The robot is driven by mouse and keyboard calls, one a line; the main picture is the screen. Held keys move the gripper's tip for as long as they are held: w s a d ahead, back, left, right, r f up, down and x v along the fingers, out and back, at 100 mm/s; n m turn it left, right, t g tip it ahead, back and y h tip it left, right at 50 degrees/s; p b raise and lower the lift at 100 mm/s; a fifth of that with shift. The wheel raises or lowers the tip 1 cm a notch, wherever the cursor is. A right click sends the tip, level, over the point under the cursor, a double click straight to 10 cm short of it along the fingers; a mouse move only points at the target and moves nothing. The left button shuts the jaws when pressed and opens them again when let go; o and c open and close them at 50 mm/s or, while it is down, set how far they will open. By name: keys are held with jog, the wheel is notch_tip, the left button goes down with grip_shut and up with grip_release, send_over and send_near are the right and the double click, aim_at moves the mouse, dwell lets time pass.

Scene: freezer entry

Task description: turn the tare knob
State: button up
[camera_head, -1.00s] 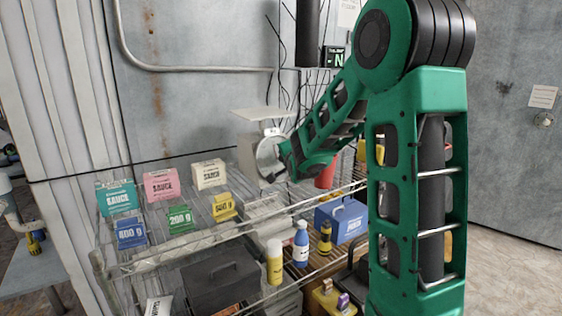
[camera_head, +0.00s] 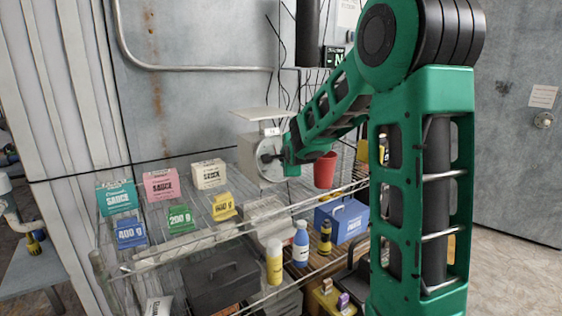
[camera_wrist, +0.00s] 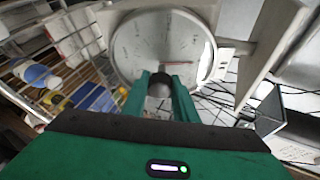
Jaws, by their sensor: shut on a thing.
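A pale scale with a flat top plate (camera_head: 263,121) stands at the back of the upper shelf. Its round dial (camera_wrist: 137,48) fills the upper middle of the wrist view and carries a red pointer. My gripper (camera_wrist: 160,82) is in front of the lower part of the dial. Its two green fingers are shut on a dark round knob (camera_wrist: 160,90), the tare knob, and partly cover it. In the head view my gripper (camera_head: 275,157) is right at the dial, and the fingers' contact is too small to tell there.
Sauce boxes and weight cards, such as the green 200 g card (camera_head: 180,219), stand left of the scale. A red cup (camera_head: 325,170) stands right of my gripper. Bottles and a blue box (camera_head: 342,219) are lower down, behind shelf rails.

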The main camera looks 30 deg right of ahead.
jog(key=shift+f, duration=0.1)
jog(key=o, duration=1.1)
jog(key=shift+c, duration=0.2)
jog(key=shift+s+a+r, duration=0.2)
jog(key=shift+s+r, duration=0.1)
jog(key=shift+s, duration=0.1)
jog(key=v, duration=0.9)
jog(key=shift+s, duration=0.3)
jog(key=shift+a, duration=0.1)
